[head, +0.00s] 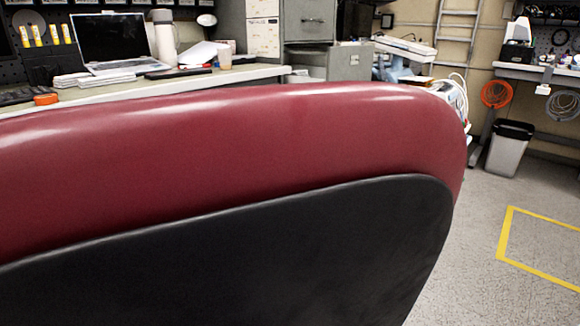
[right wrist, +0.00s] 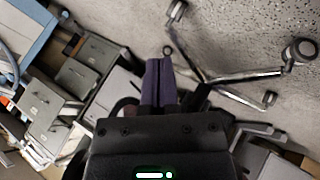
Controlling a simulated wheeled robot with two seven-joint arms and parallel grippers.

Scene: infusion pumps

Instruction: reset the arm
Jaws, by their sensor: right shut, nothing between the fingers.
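My right gripper (right wrist: 159,66) points up the middle of the right wrist view. Its two dark fingers are together with nothing between them. It is clear of the furniture around it as far as this view shows. Neither of my grippers shows in the head view. No infusion pump can be made out clearly in either view.
A large red chair back (head: 250,122) with a black panel (head: 250,262) fills the head view. Behind it are a desk (head: 265,73) with a laptop (head: 110,38), and a bin (head: 510,148). A wheeled chrome chair base (right wrist: 235,80) and grey drawer cabinets (right wrist: 48,104) surround the gripper.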

